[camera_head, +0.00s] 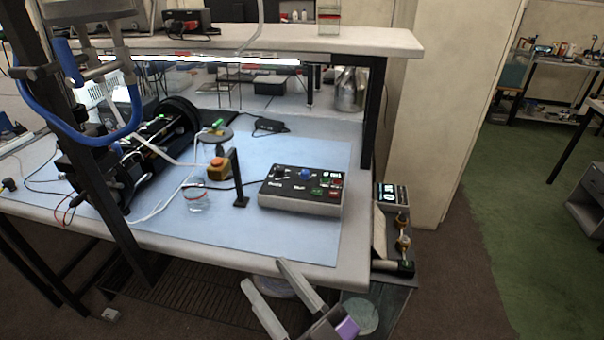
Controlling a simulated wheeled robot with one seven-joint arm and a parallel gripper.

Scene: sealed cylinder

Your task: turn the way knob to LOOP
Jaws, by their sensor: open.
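A control box (263,201) with a dark sloped panel sits on the blue mat near the right end of the bench. Its panel carries a dark knob (280,172) at left, a blue knob (304,175) near the middle, a small display at upper right, and green and red buttons at lower right. The small labels are too blurred to read, so I cannot tell which knob is the way knob or where it points. My gripper (265,276) is open and empty at the bottom, in front of the bench edge, apart from the box.
An orange-topped button box (218,168) and a black upright post (238,180) stand left of the control box. A jar (196,200) and a large black cylinder rig are further left. A unit with a display and brass fittings (402,243) stands right. A shelf (350,38) overhangs the back.

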